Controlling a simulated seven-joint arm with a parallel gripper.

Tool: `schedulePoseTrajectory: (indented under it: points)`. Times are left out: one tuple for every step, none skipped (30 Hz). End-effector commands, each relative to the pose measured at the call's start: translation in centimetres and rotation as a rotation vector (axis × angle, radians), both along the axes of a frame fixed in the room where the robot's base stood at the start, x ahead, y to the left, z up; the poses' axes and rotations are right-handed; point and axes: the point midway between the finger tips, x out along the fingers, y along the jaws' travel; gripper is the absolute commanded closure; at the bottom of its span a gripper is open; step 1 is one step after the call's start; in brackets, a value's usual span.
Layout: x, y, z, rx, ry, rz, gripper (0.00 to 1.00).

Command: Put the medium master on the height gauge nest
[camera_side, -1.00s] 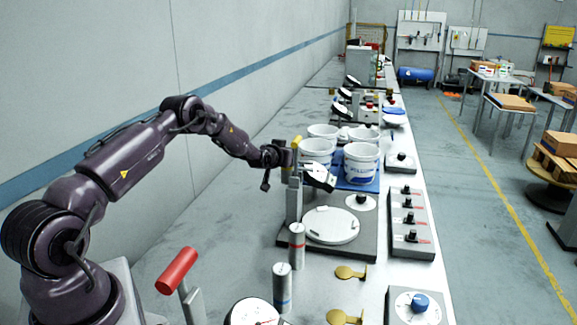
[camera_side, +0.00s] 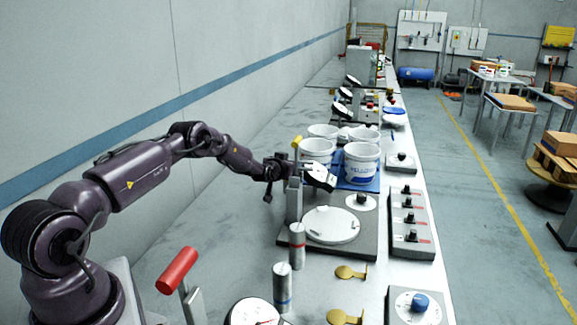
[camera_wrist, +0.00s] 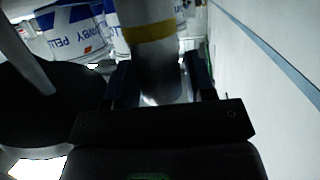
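My gripper (camera_side: 287,170) is beside the height gauge's upright post (camera_side: 294,200), under its yellow top. In the wrist view, a grey cylinder with a yellow band (camera_wrist: 150,32) stands between my fingers (camera_wrist: 163,85), which look shut on it. The side view does not clearly show this cylinder. The gauge's dial head (camera_side: 319,176) is just right of my gripper, above the dark base with a round white plate (camera_side: 330,226). A red-banded cylinder (camera_side: 297,247) and a blue-banded cylinder (camera_side: 283,287) stand upright in front of the base.
White buckets (camera_side: 361,165) on a blue mat (camera_side: 350,184) stand behind the gauge. A red-handled lever (camera_side: 177,270) and a dial (camera_side: 254,313) are in front. A knob panel (camera_side: 409,222) is at right. The bench left of the gauge is clear.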

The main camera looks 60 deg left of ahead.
Motion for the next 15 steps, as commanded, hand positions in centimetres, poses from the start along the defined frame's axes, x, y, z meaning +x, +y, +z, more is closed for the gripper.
schedulePoseTrajectory:
  points:
    - [0.02,0.00,0.06,0.001,-0.001,0.000,0.50]
    - [0.01,0.00,0.06,0.001,-0.001,0.000,0.50]
    - [0.01,0.00,0.06,0.001,-0.001,0.000,0.50]
    - [0.01,0.00,0.06,0.001,-0.001,0.000,0.50]
    - [0.01,0.00,0.06,0.001,-0.001,0.000,0.50]
    - [0.01,0.00,0.06,0.001,-0.001,0.000,0.50]
    - [0.02,0.00,0.08,0.001,-0.001,0.000,0.50]
    - [0.01,0.00,0.13,0.001,-0.001,0.000,0.50]
    - [0.01,0.01,0.29,0.001,-0.001,0.000,0.50]
    - [0.00,0.01,0.47,0.001,-0.001,0.000,0.50]
    - [-0.09,-0.06,0.42,0.000,0.000,0.000,0.50]
    - [-0.24,-0.16,0.48,0.000,0.000,0.000,0.50]
    - [-0.38,-0.26,0.55,-0.001,0.001,0.000,0.50]
    - [-0.55,-0.38,0.61,-0.001,0.001,0.000,0.50]
    - [-0.82,-0.55,0.74,0.000,0.000,0.000,0.50]
